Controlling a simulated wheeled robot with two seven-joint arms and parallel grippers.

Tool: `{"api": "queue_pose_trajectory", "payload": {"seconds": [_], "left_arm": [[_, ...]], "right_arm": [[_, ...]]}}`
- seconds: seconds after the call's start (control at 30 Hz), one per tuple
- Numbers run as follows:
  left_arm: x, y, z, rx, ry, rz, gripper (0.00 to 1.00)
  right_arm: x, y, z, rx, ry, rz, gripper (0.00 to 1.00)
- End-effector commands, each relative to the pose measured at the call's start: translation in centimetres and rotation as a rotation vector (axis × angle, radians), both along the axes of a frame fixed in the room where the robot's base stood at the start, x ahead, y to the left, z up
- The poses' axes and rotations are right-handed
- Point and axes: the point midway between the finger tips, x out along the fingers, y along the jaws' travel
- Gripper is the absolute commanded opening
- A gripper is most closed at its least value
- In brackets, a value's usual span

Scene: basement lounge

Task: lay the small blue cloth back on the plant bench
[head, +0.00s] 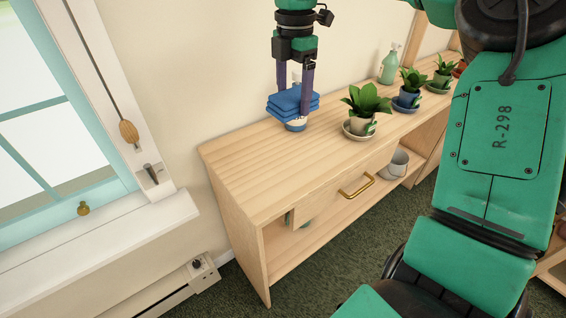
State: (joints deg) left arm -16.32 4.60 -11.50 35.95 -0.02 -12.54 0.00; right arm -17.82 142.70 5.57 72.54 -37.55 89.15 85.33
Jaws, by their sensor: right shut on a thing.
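The small blue cloth (293,102) is folded in layers near the far left part of the wooden plant bench (255,165). My right gripper (293,109) points down from above, its two fingers shut on the cloth. A small blue and white dish (296,125) shows directly below the cloth's front edge. I cannot tell whether the cloth touches the dish or the bench top. My left gripper is not in view.
Several potted plants on saucers stand along the bench, the nearest (364,108) right of the cloth. A metal bucket (398,163) sits on the lower shelf. The bench top's near left part is clear. A window (50,110) is at left.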

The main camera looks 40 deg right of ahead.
Motion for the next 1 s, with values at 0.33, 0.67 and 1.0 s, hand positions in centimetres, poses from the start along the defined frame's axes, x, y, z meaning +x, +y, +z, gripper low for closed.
{"api": "queue_pose_trajectory", "payload": {"seconds": [0.33,0.67,1.0], "left_arm": [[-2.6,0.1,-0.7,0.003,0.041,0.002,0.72],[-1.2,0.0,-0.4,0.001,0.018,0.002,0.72],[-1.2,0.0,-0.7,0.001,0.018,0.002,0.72]], "right_arm": [[-0.2,0.1,-11.6,0.006,0.008,0.0,0.21],[-0.2,0.0,-17.7,0.004,0.006,0.0,0.21],[-0.1,0.0,-18.8,0.003,0.002,0.0,0.21]]}}
